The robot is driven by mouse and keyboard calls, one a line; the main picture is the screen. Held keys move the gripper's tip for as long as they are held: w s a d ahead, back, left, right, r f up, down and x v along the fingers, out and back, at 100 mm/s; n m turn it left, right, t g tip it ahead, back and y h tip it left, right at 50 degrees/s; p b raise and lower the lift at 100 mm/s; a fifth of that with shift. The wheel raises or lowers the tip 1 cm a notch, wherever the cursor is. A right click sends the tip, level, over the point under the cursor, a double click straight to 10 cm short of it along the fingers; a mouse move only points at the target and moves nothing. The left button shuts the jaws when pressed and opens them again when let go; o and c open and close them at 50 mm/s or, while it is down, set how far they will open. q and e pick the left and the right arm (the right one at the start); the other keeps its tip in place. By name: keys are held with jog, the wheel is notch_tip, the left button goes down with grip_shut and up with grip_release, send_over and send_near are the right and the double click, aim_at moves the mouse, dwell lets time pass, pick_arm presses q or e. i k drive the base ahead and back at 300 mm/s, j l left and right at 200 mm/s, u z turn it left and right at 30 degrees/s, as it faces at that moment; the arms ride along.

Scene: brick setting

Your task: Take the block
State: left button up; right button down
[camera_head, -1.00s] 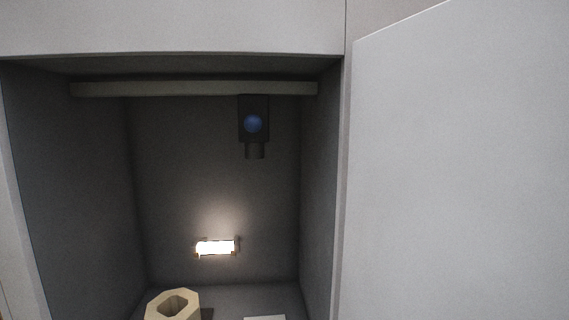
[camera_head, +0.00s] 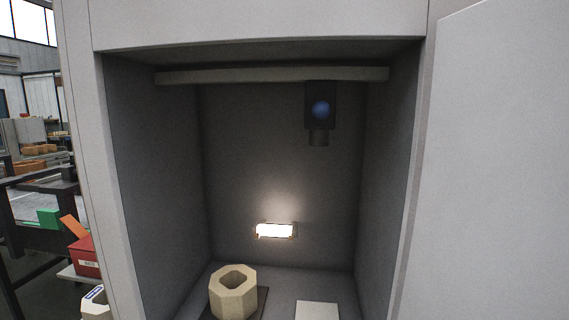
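A beige octagonal block (camera_head: 234,299) with a hole through its top stands on the floor of an open grey cabinet (camera_head: 157,150). It sits at the left of the cabinet floor, on or beside a dark flat plate (camera_head: 261,303). Its lower part is near the bottom edge of the picture. Neither of my grippers shows in the head view.
The open cabinet door (camera_head: 500,170) fills the right side. A white flat pad (camera_head: 317,311) lies right of the block. A lit lamp (camera_head: 275,230) and a dark camera-like device (camera_head: 320,110) are inside. At left are a red box (camera_head: 86,256) and a dark table (camera_head: 38,237).

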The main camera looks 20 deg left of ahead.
aim_at(233, 288)
jog(key=u, duration=1.2)
jog(key=j, duration=0.15)
